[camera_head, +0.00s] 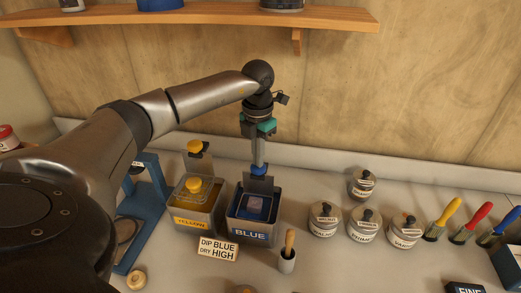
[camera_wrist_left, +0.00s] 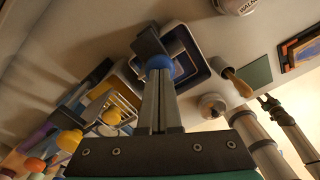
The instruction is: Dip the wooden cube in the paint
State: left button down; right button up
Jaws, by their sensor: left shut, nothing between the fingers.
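The BLUE paint tin (camera_head: 251,232) stands open on the bench; it also shows in the wrist view (camera_wrist_left: 203,73). A small square shape (camera_head: 256,204) shows inside it, blue with a paler top; I cannot tell whether it is the wooden cube. No bare wooden cube is clear elsewhere. A blue round knob (camera_head: 258,170) stands above the tin's back wall, before a grey plate (camera_head: 258,185). My left gripper (camera_head: 259,163) points down, shut and empty, its fingertips right at the knob. In the wrist view the knob (camera_wrist_left: 159,66) lies at the fingertips.
The YELLOW tin (camera_head: 192,223), with yellow knobs, stands close on the left. A brush cup (camera_head: 287,262) stands in front, lidded jars (camera_head: 324,221) to the right. A blue stand (camera_head: 150,190) is left; a shelf (camera_head: 210,14) runs above.

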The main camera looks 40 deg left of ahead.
pick_arm(q)
jog(key=shift+r+p, duration=2.55)
jog(key=shift+r, duration=0.7)
jog(key=shift+r, duration=0.1)
notch_tip(320, 180, up, 5)
jog(key=p, duration=0.4)
